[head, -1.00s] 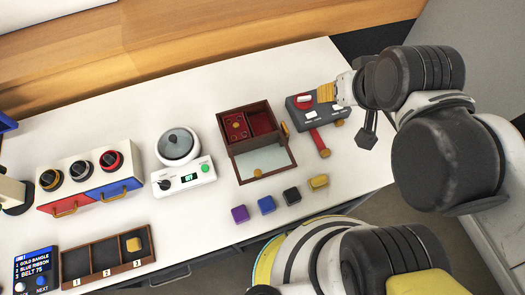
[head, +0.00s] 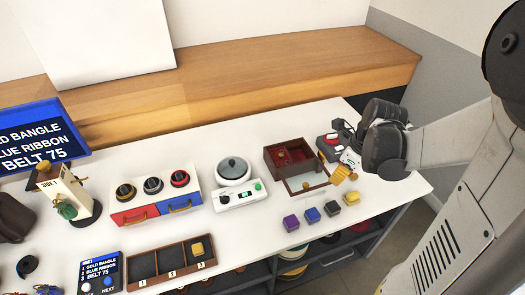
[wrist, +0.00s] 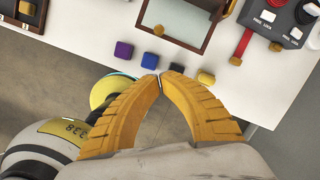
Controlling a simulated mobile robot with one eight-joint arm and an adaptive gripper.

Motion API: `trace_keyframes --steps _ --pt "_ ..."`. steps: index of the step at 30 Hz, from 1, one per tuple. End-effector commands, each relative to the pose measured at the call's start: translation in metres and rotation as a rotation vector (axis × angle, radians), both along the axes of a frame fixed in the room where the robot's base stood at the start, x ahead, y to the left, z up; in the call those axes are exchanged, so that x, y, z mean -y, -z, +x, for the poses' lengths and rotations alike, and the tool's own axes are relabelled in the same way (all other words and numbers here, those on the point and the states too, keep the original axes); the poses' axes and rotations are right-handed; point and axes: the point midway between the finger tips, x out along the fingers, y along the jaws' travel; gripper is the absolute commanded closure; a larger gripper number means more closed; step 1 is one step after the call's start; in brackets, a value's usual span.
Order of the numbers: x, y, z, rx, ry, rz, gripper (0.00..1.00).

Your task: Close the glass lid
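The dark red wooden box (head: 287,150) stands open near the right end of the white table, with red-lined compartments and a small knob inside. Its glass lid (head: 303,182) is folded open, lying toward the front edge with a round gold knob at its free edge. In the wrist view the lid (wrist: 185,17) shows at the top, with its knob (wrist: 158,30). My gripper (wrist: 160,80) has yellow ribbed fingers whose tips meet, with nothing between them. In the head view my gripper (head: 342,174) is right of the lid, apart from it.
Purple (head: 291,223), blue (head: 312,215), black (head: 332,208) and yellow (head: 351,198) blocks lie in front of the lid. A grey control unit (head: 329,146) with a red lever stands right of the box. A white cooker (head: 240,193) with a lidded pot stands left.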

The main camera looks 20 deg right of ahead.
Motion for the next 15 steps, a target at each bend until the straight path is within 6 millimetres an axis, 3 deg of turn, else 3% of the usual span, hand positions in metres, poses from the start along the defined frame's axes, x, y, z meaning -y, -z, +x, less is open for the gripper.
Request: trace_keyframes --steps 3,8,15 --pt "0.007 0.009 0.0 -0.02 0.092 0.032 1.0" --pt "0.006 0.026 0.002 -0.022 0.104 0.036 1.0" --pt "0.0 0.076 0.012 -0.021 0.101 0.035 1.0"
